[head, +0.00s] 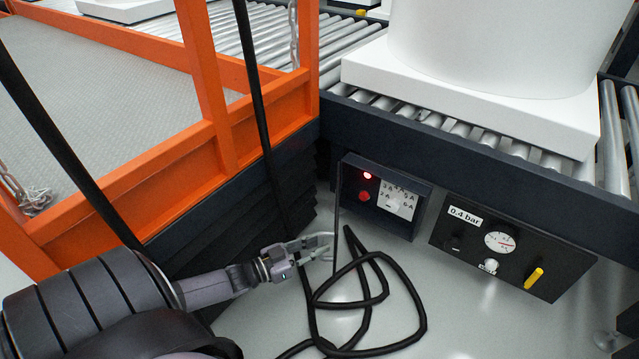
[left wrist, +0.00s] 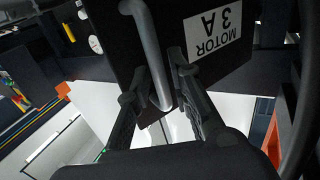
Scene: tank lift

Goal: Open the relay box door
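The relay box (head: 428,190) is mounted under the conveyor frame in the head view. Its door (head: 337,215) stands swung out, seen almost edge-on at the box's left side. Inside show a lit red lamp, a red button and a white dial plate marked in amps. My left gripper (head: 322,247) is at the door's lower outer end. In the left wrist view the dark door (left wrist: 235,65) carries an upside-down "MOTOR 3 A" label and a grey bar handle (left wrist: 148,45). The left fingers (left wrist: 158,85) stand apart on either side of the handle. My right gripper is not in view.
A black cable (head: 420,315) lies looped on the floor below the door. A pressure panel (head: 460,238) with gauge and yellow lever is to the right. An orange-railed lift (head: 270,105) with dark bellows stands left. The roller conveyor above carries a white tank.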

